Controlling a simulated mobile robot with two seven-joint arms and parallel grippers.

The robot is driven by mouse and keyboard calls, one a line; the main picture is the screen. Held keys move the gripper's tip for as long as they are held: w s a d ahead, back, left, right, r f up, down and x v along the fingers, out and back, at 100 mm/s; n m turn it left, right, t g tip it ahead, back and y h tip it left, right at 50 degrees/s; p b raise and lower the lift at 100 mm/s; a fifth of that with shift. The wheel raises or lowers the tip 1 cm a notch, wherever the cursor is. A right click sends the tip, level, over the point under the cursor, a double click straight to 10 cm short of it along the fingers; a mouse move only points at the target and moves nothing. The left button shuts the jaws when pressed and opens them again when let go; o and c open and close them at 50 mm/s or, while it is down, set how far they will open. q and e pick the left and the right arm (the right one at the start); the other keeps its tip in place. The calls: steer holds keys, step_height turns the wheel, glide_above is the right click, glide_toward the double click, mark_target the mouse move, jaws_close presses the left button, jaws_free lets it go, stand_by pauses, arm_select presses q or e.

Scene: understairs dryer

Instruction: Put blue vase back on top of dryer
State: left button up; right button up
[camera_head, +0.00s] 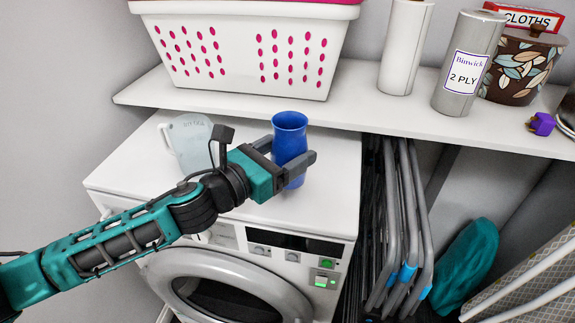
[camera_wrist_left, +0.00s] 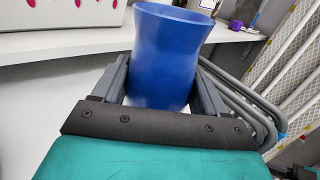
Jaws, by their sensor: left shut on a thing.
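The blue vase (camera_head: 289,136) is upright between the fingers of my left gripper (camera_head: 289,166), over the right part of the white dryer's top (camera_head: 328,167). The left wrist view shows the vase (camera_wrist_left: 168,55) between both fingers of the left gripper (camera_wrist_left: 163,92), which is shut on it. The vase's base is partly hidden by the gripper, so I cannot tell whether it touches the dryer top. My right gripper is not in view.
A translucent jug (camera_head: 189,140) stands on the dryer's left part. A white shelf (camera_head: 350,105) runs just above and behind, bearing a white basket (camera_head: 245,50), paper rolls (camera_head: 468,62) and a leaf-patterned pot (camera_head: 520,68). Folded grey frames (camera_head: 402,230) stand right of the dryer.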

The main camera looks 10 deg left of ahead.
arm_select(q)
step_height(320, 180, down, 2)
steer(key=shift+f, duration=0.1)
steer(key=shift+f+b, duration=0.15)
steer(key=shift+b, duration=0.15)
steer(key=shift+f, duration=0.1)
steer(key=o, duration=1.4)
steer(key=shift+c, duration=0.2)
steer(key=shift+r, duration=0.2)
